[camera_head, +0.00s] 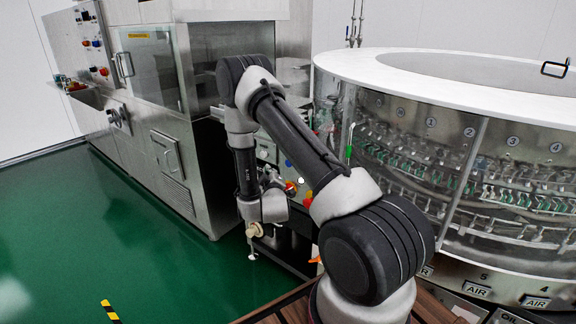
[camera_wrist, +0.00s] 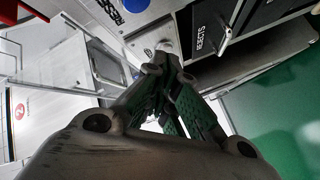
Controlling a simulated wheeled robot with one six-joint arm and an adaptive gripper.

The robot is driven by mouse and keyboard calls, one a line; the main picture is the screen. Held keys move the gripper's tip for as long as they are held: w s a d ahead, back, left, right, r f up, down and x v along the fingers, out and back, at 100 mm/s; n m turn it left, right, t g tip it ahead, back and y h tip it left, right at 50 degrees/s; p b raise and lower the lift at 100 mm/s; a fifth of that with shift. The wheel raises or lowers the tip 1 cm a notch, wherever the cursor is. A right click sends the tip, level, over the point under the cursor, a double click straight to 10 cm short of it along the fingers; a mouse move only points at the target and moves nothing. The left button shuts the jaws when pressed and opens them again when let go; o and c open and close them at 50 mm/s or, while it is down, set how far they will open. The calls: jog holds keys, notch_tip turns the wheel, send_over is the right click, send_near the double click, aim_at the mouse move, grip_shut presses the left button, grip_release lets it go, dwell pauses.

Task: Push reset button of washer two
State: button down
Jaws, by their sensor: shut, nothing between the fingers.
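Washer two's control panel (camera_head: 297,190) is at mid frame in the head view, partly hidden by my arm. It carries a blue button (camera_head: 288,163), a white button (camera_head: 301,181) and a red button (camera_head: 308,197).
The round glass-walled washer (camera_head: 470,160) with a white rim stands right. A large steel machine (camera_head: 150,100) stands left. A drawer labelled REJECTS (camera_wrist: 215,30) is beside the panel in the wrist view.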

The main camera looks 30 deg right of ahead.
jog(key=shift+w+d, duration=0.35)
jog(key=shift+d, duration=0.55)
jog(key=shift+w+d, duration=0.35)
jog(key=shift+d, duration=0.55)
jog(key=shift+w+d, duration=0.35)
jog(key=shift+d, duration=0.55)
jog(key=shift+d, duration=0.1)
jog(key=shift+w+d, duration=0.1)
jog(key=shift+d, duration=0.25)
jog(key=shift+w+d, duration=0.15)
jog(key=shift+d, duration=0.2)
jog(key=shift+s+a, duration=0.3)
jog(key=shift+a, duration=0.45)
jog(key=shift+s+a, duration=0.3)
jog(key=shift+a, duration=0.5)
jog(key=shift+s+a, duration=0.25)
jog(key=shift+a, duration=0.5)
jog(key=shift+s+a, duration=0.3)
jog(key=shift+a, duration=0.5)
